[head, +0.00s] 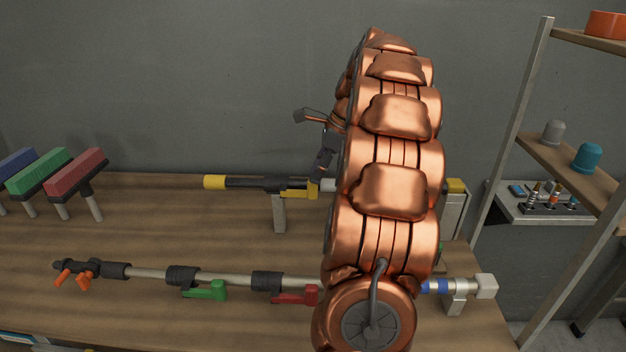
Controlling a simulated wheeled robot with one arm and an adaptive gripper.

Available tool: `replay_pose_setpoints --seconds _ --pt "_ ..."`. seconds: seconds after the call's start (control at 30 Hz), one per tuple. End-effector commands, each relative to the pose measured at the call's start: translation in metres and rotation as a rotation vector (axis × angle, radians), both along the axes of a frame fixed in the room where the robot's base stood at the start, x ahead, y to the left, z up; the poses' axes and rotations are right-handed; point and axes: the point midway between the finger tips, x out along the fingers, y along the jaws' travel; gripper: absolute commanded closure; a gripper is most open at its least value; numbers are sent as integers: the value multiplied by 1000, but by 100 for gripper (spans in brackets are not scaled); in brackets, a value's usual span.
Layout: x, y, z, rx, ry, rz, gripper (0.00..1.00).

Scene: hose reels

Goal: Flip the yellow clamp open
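The yellow clamp (300,191) sits on the rear pole (250,184), left of my arm in the head view. Its lever lies roughly along the pole. The pole has a yellow end cap at the left and rests on a grey stand. My gripper (313,138) shows above and slightly right of the clamp, partly hidden behind my copper arm. Its two visible fingertips are spread apart, with nothing seen between them. It appears clear of the clamp. My arm hides part of the rear pole.
A front pole (225,278) carries a green clamp (207,291) and a red clamp (297,297). Blue, green and red brushes (77,172) stand at the left. A metal shelf (517,130) stands at the right. The wooden table (150,230) is bare between the poles.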

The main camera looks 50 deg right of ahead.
Motion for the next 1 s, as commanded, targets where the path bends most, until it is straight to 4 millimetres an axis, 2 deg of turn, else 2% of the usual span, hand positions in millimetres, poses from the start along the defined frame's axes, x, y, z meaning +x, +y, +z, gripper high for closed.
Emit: replay_pose_setpoints --seconds 0.33,0.73,1.0 --pt "9 9 -29 2 2 1 69" --pt "11 9 -34 -2 0 1 69" --pt "11 9 -34 -1 1 1 97"
